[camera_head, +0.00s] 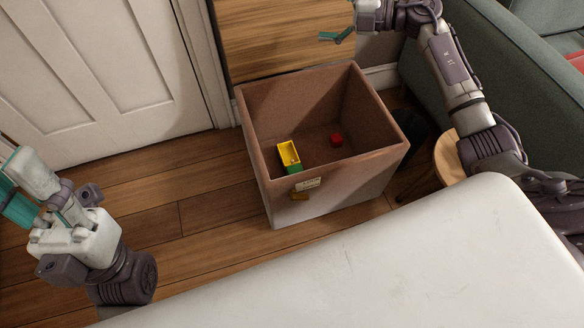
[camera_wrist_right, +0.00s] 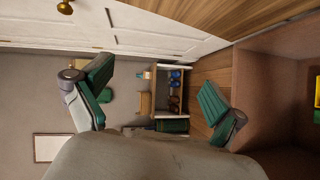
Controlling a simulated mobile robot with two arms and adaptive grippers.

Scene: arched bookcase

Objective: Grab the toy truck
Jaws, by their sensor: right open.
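The toy truck (camera_head: 289,155), yellow with a green part, lies inside an open brown box on the floor, near the box's left inner side. A yellow and green piece of it also shows at the right edge of the right wrist view (camera_wrist_right: 317,90). My right gripper (camera_head: 340,30) is above and behind the box, partly cut off by the top edge. In the right wrist view its teal-padded fingers (camera_wrist_right: 158,92) are spread wide with nothing between them. My left gripper (camera_head: 16,190) is at the far left, away from the box; its finger opening is unclear.
The brown box (camera_head: 340,185) has high walls and also holds a small red object (camera_head: 336,139). A white surface (camera_head: 400,265) lies in front, a green sofa (camera_head: 500,75) and round wooden stool (camera_head: 449,160) at right. Floor left of the box is clear.

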